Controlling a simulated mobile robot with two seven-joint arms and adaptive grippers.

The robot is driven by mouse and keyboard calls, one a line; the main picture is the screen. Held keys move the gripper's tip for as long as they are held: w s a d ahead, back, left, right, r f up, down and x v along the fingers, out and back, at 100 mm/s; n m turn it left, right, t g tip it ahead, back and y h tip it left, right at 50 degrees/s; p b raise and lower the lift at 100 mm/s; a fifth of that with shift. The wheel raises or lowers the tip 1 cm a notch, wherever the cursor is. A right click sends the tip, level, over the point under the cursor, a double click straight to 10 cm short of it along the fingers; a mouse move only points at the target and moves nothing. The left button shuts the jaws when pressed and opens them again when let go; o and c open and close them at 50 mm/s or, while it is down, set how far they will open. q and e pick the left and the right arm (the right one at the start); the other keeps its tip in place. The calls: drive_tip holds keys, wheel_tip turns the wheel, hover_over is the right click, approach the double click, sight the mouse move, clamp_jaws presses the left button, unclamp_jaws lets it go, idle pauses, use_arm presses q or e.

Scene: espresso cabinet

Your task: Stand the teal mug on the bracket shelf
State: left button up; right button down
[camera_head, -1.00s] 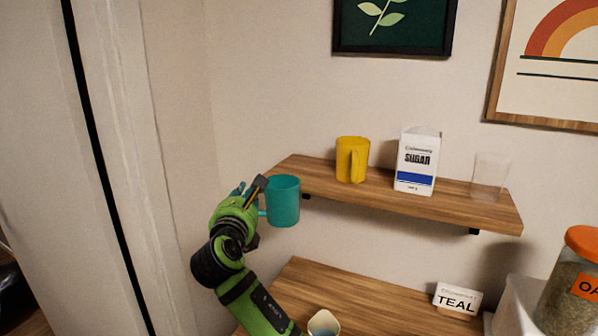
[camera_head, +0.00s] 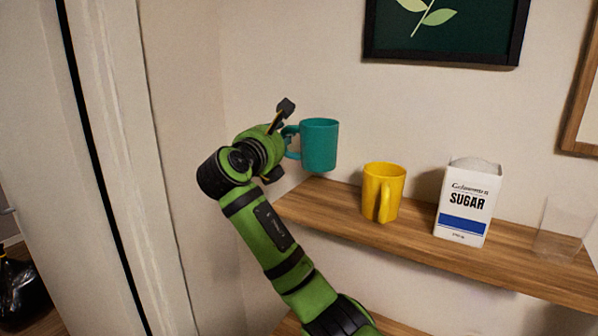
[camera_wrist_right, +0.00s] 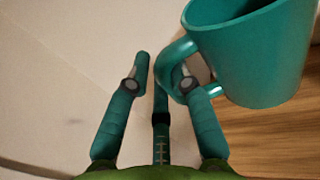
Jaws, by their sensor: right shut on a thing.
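The teal mug (camera_head: 320,146) is upright in my right gripper (camera_head: 287,138), which is shut on its handle from the left. In the head view the mug shows over the left end of the wooden bracket shelf (camera_head: 345,205); I cannot tell exactly how much gap lies under it. In the right wrist view the mug (camera_wrist_right: 255,60) fills the upper right, with its handle between the fingers (camera_wrist_right: 168,72) and the wood (camera_wrist_right: 285,135) below it. My left gripper is not in view.
A yellow mug (camera_head: 395,185) stands on the shelf right of the teal mug. A sugar carton (camera_head: 467,203) and a clear glass (camera_head: 565,230) stand further right. The shelf's left end is bare. A framed leaf picture (camera_head: 450,30) hangs above.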

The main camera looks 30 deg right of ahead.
wheel_tip(320, 180, down, 3)
drive_tip(key=shift+s+p, duration=0.1)
drive_tip(key=shift+p, duration=0.25)
wheel_tip(320, 180, down, 4)
drive_tip(key=shift+r+p, duration=0.15)
drive_tip(key=shift+p, duration=0.3)
drive_tip(key=c, duration=1.5)
unclamp_jaws()
drive_tip(key=shift+f, duration=0.2)
drive_tip(key=o, duration=0.4)
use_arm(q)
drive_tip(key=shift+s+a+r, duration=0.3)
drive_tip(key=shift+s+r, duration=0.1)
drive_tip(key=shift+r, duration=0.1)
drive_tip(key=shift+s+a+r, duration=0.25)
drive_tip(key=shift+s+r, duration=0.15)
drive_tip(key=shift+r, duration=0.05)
use_arm(e)
drive_tip(key=shift+r, duration=0.1)
use_arm(q)
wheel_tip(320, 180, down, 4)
drive_tip(key=b, duration=0.4)
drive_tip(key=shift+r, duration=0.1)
use_arm(e)
drive_tip(key=v, duration=1.2)
